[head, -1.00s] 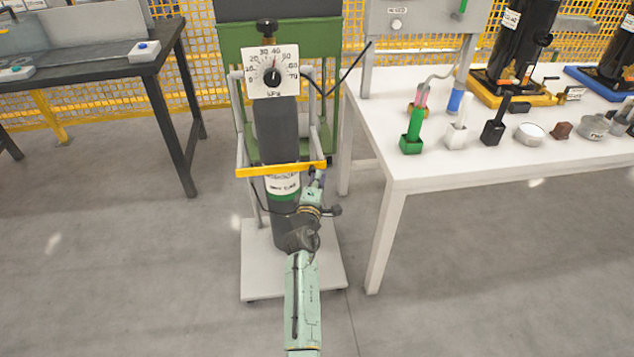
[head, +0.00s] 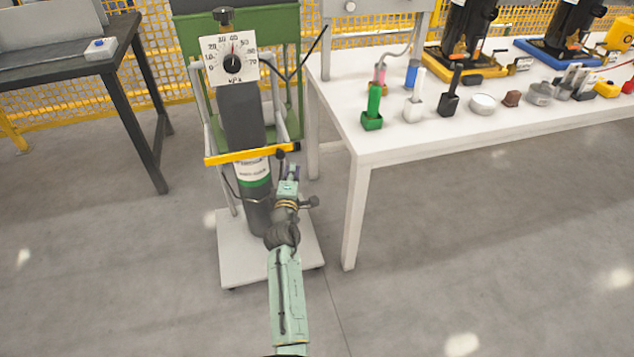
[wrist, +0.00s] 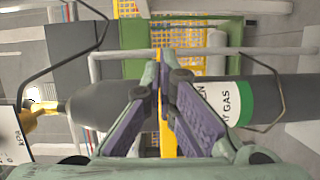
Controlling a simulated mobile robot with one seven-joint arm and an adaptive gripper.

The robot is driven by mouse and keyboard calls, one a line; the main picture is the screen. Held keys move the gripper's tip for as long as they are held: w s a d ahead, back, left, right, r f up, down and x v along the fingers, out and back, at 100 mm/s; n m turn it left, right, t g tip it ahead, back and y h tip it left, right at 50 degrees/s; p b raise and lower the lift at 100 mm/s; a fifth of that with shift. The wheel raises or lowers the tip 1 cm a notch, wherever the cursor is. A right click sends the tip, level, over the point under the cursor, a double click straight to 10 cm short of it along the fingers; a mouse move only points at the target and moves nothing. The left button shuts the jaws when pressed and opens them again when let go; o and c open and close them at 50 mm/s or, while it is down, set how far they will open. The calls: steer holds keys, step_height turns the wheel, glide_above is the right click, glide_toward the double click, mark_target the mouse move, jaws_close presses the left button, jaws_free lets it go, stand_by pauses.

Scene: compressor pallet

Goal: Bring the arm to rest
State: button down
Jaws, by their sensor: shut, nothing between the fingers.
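My arm reaches forward from the bottom middle of the head view, and my gripper (head: 292,172) is in front of the lower part of a dark gas cylinder (head: 242,122). In the wrist view my gripper (wrist: 163,85) shows its two purple-padded fingers with the tips together and nothing between them. The cylinder (wrist: 230,95) lies across the picture behind the fingers, with a white and green label. I cannot tell whether the fingers touch it.
The cylinder stands on a pale trolley (head: 232,262) with a yellow bar (head: 235,156) across it and a dial gauge (head: 230,60) on top. A white table (head: 400,143) with several tools is to the right, a dark bench (head: 75,68) to the left. The front floor is clear.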

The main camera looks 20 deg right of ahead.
steer(key=s+d+p, duration=0.4)
steer(key=s+d, duration=0.1)
steer(key=d, duration=0.1)
steer(key=shift+s, duration=0.25)
